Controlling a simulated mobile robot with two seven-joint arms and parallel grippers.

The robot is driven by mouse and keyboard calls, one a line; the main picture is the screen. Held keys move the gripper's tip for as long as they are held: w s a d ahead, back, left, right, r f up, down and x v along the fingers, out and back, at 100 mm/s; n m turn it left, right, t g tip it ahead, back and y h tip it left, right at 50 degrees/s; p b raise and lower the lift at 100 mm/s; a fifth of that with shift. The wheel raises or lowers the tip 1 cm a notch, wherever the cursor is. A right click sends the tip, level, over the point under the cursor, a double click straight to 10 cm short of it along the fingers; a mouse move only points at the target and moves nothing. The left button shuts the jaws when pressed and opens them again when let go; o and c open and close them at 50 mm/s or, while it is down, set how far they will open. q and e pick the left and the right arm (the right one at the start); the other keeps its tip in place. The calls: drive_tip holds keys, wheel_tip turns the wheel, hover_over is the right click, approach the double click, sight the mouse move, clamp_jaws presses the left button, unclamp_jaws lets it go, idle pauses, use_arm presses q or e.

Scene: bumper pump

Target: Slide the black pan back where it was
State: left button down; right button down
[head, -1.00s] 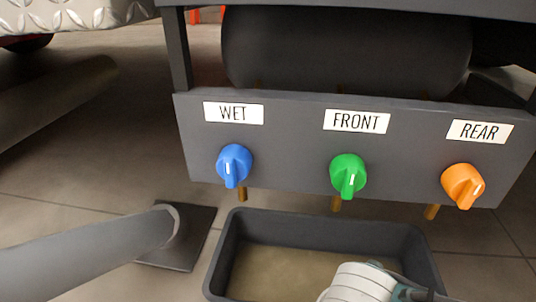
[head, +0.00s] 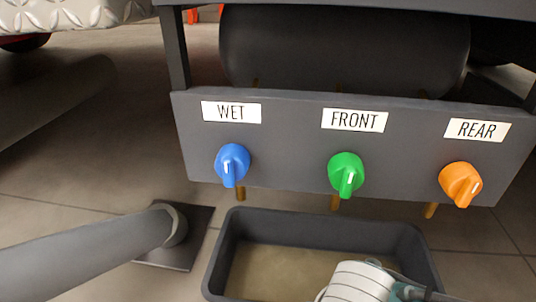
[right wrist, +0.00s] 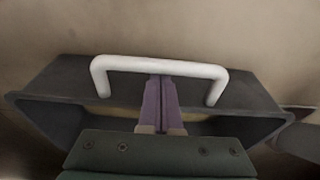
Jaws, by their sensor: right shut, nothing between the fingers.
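The black pan (head: 219,262) lies on the floor below the valve panel, with brownish liquid or a tan bottom showing inside. In the right wrist view, the pan (right wrist: 262,97) has a white bar handle (right wrist: 160,66) on its near wall. My right gripper (right wrist: 160,82) is shut and empty. Its purple fingers point at the handle, with their tips at or just under the bar; contact cannot be told. In the head view my right wrist covers the pan's near right part, and the fingers and handle are hidden. My left gripper is not in view.
The grey panel (head: 290,150) carries blue WET (head: 232,164), green FRONT (head: 346,174) and orange REAR (head: 460,184) knobs, with brass outlets below. A dark tank (head: 345,50) sits behind. A thick grey tube (head: 90,258) and floor plate (head: 195,245) stand left of the pan.

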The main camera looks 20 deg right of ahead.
drive_tip(key=shift+s+a, duration=0.1)
idle(0.3)
drive_tip(key=shift+s+a+p, duration=0.5)
drive_tip(key=shift+s+p, duration=0.1)
drive_tip(key=shift+s, duration=0.2)
drive_tip(key=s+a+p, duration=0.3)
drive_tip(key=s+a, duration=0.4)
drive_tip(key=s, duration=0.4)
drive_tip(key=shift+s, duration=0.15)
idle(0.6)
drive_tip(key=shift+d, duration=0.1)
drive_tip(key=shift+w+d, duration=0.25)
drive_tip(key=shift+w, duration=0.3)
